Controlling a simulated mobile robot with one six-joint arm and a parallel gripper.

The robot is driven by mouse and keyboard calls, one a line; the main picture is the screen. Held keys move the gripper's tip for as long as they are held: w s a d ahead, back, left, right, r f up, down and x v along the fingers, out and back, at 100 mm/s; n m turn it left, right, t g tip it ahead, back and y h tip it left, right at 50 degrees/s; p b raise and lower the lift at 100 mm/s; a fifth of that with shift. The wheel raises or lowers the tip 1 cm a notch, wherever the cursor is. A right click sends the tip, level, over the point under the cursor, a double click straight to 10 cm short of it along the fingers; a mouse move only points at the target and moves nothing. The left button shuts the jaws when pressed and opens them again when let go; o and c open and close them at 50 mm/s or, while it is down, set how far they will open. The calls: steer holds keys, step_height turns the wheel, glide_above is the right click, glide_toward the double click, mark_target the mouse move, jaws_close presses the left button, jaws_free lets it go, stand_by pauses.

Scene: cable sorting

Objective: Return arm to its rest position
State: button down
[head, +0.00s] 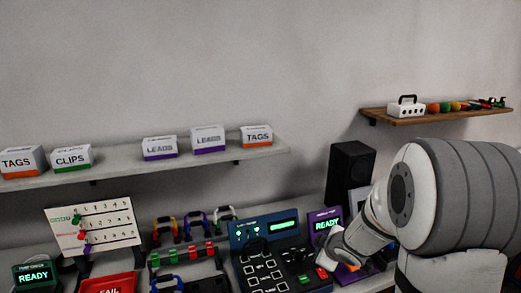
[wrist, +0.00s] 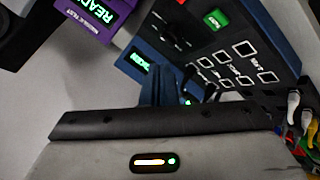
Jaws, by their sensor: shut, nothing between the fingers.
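My arm (head: 440,200) fills the right side of the head view, a large white and grey form in front of the bench. It is bent, and its wrist reaches down and left to the right end of the blue test console (head: 265,240). In the wrist view my gripper (wrist: 160,72) shows narrow dark fingers close together, shut with nothing between them. The blue console (wrist: 235,50) with keys and a green button lies beyond the fingers. I cannot tell whether the fingertips touch it.
A purple tester reading READY (head: 325,226) and a black speaker (head: 348,175) stand close to my wrist. Shelves with labelled boxes (head: 208,139) and a wooden shelf (head: 440,114) hang above. A red FAIL tray (head: 108,284) and colored clips sit left.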

steer(key=s+d+r+m+g+h, duration=0.2)
steer(key=s+d+r+m+h, duration=0.15)
steer(key=s+r+m, duration=0.5)
steer(key=s+a+r+m+g+y, duration=0.1)
steer(key=s+a, duration=0.2)
steer(key=s, duration=0.6)
steer(key=s+a+m+g+y, duration=0.1)
steer(key=s+a, duration=0.3)
steer(key=s, duration=0.6)
steer(key=shift+a+r+m+g+b, duration=0.2)
steer(key=shift+r+m+g+b, duration=0.25)
steer(key=shift+m+g, duration=0.25)
